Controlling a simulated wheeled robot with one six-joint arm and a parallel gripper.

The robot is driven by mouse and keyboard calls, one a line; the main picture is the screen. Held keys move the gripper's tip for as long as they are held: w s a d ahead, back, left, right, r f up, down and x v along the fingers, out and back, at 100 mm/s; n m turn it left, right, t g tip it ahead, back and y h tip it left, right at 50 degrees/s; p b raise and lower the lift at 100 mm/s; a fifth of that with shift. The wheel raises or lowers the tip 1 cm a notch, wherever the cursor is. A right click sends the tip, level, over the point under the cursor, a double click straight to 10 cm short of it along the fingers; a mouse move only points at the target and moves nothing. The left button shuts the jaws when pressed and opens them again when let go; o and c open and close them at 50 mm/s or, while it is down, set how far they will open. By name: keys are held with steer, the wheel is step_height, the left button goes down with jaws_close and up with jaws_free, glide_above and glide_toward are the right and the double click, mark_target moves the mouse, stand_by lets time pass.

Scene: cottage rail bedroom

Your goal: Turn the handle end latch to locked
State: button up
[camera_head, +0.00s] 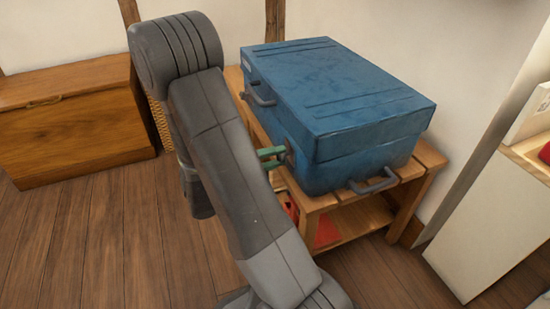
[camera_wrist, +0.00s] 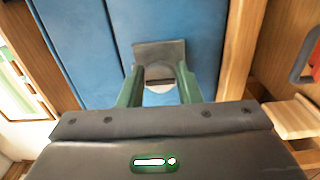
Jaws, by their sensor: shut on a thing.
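A blue lidded case (camera_head: 350,95) stands closed on a slatted wooden bench. A handle end latch (camera_wrist: 158,50) shows on its blue wall in the wrist view as a grey plate with a rounded, paler lower part. My gripper (camera_wrist: 160,85) has its two green fingers on either side of that lower part, shut on it. In the head view my gripper (camera_head: 270,156) reaches the case's left side, low and near the front corner. My arm and the fingers hide most of the latch there, and its turned position is hard to tell.
Grey bar handles stick out from the case's left side (camera_head: 262,96) and front (camera_head: 373,184). The wooden bench (camera_head: 425,158) has a lower shelf with red things. A wooden chest (camera_head: 70,120) stands at left, a white cabinet (camera_head: 485,230) at right. Floor is clear at left.

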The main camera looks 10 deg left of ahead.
steer(key=o, duration=0.9)
steer(key=shift+o, duration=0.2)
steer(key=shift+a, duration=0.1)
steer(key=p+v, duration=0.4)
steer(key=v, duration=0.9)
steer(key=shift+s+a, duration=0.25)
steer(key=shift+s, duration=0.05)
steer(key=b+x, duration=0.4)
steer(key=x, duration=1)
steer(key=shift+a, duration=0.1)
